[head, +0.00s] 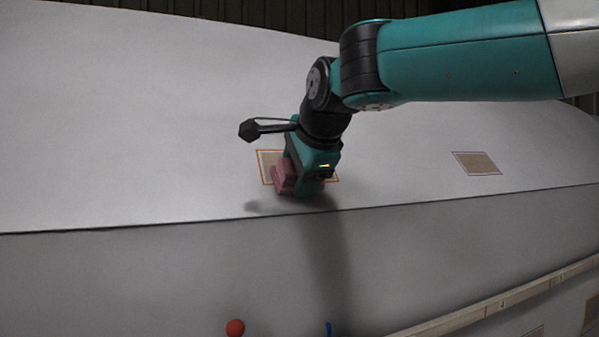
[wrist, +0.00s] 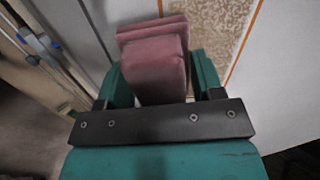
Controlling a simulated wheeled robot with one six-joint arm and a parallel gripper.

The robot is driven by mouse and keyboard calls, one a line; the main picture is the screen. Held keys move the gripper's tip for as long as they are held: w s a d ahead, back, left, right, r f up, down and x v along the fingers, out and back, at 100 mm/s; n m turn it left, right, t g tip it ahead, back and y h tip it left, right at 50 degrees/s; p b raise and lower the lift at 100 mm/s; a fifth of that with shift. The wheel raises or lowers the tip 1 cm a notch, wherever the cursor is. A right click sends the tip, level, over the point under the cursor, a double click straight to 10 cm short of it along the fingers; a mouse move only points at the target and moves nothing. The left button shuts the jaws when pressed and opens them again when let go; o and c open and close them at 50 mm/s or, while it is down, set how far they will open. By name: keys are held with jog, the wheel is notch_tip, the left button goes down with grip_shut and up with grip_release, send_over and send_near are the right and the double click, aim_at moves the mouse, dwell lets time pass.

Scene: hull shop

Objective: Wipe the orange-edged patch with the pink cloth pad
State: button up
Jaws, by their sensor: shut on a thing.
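The orange-edged patch (head: 268,158) is a tan speckled rectangle on the pale hull panel, partly hidden behind my gripper in the head view. It also shows in the wrist view (wrist: 216,22), with its orange edge at the right. The pink cloth pad (head: 283,179) is between my gripper's fingers, over the lower part of the patch. In the wrist view the pad (wrist: 156,65) sticks out past the teal fingers. My gripper (head: 303,180) is shut on the pad. I cannot tell whether the pad touches the surface.
A second tan patch with a purple edge (head: 476,163) lies to the right on the same panel. A seam runs below both patches. A wooden rail (head: 500,302) crosses the lower right. An orange-red ball (head: 235,328) and a blue object (head: 328,329) show at the bottom.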

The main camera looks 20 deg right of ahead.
jog(key=shift+b+x, duration=0.3)
jog(key=shift+x, duration=0.5)
